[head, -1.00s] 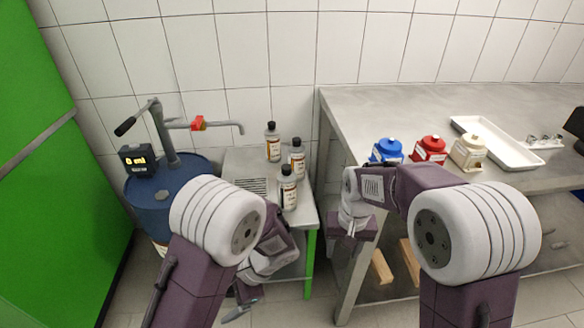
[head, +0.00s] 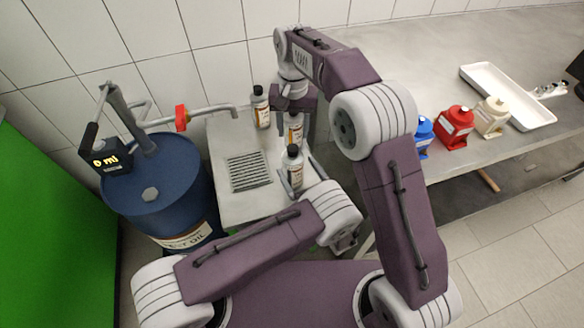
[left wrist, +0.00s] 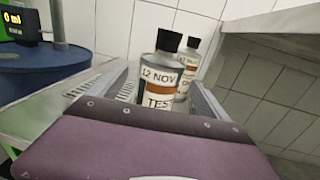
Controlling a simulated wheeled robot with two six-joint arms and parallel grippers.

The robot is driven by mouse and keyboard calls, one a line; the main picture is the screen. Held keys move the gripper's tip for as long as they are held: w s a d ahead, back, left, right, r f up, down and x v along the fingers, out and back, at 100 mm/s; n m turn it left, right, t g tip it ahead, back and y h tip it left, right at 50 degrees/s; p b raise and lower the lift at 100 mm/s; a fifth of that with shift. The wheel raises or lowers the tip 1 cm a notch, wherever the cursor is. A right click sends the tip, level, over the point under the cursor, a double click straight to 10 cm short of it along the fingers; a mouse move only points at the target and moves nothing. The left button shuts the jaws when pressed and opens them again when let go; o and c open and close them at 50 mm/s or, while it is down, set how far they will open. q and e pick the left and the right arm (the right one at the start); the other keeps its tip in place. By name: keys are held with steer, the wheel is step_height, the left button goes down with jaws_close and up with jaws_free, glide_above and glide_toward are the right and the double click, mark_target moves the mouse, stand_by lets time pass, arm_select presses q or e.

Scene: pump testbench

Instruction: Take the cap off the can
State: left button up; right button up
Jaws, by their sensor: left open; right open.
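Three grey bottle-like cans with black caps and white labels stand upright on the small bench. The front can (head: 294,172) stands between the spread fingers of my left gripper (head: 299,170), which is open. In the left wrist view this can (left wrist: 158,82) shows its label and black cap between the fingers (left wrist: 161,80); I cannot tell whether they touch it. My right gripper (head: 293,98) is open, above and close to the middle can (head: 294,132), and hides its top. The back can (head: 262,110) stands behind to the left, cap on.
A blue oil drum (head: 160,198) with a pump, display and red-collared spout (head: 182,118) stands left. The small bench (head: 228,207) has a drain grate. Right, a steel table (head: 430,75) holds blue, red and cream containers and a white tray (head: 505,95).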

mark_target(290, 158)
arm_select(q)
steer(key=x, duration=0.5)
steer(key=shift+w+a+f, duration=0.2)
steer(key=shift+w, duration=0.15)
arm_select(e)
steer(key=shift+w+a+f, duration=0.1)
steer(key=shift+w+f, duration=0.15)
steer(key=shift+w, duration=0.05)
arm_select(q)
steer(key=shift+w+a+r, duration=0.1)
steer(key=shift+w+a, duration=0.15)
steer(key=shift+w, duration=0.3)
arm_select(e)
steer(key=shift+s+r, duration=0.1)
steer(key=shift+s, duration=0.05)
arm_select(q)
steer(key=shift+w, duration=0.1)
